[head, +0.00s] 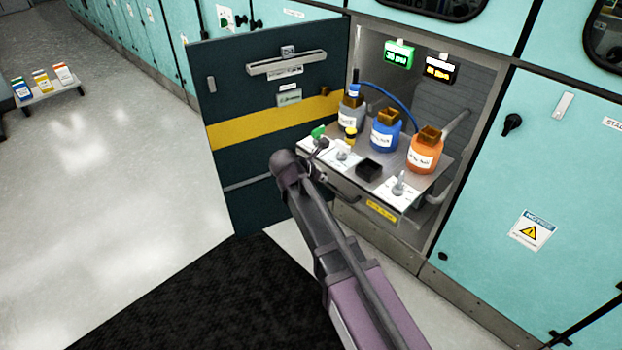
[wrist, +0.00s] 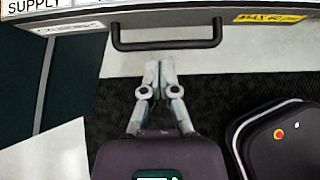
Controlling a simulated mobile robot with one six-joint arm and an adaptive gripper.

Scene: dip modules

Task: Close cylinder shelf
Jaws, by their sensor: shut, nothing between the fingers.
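The cylinder shelf (head: 333,181) is pulled out of an open cabinet. It carries a grey, a blue (head: 386,134) and an orange cylinder (head: 425,150). Its front has a dark bar handle, seen in the wrist view (wrist: 166,46) across the top, below the shelf's front edge (wrist: 200,20). My gripper (wrist: 159,65) is shut and empty, its fingertips just short of the handle in the picture; I cannot tell whether they touch it. In the head view my arm hides part of the shelf's front, and the fingertips are hard to make out.
The dark cabinet door (head: 265,160) with a yellow stripe stands open left of the shelf. Teal cabinets (head: 540,180) line the right. A black mat (head: 200,300) lies on the floor in front. A low stand (head: 48,92) with small containers is far left.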

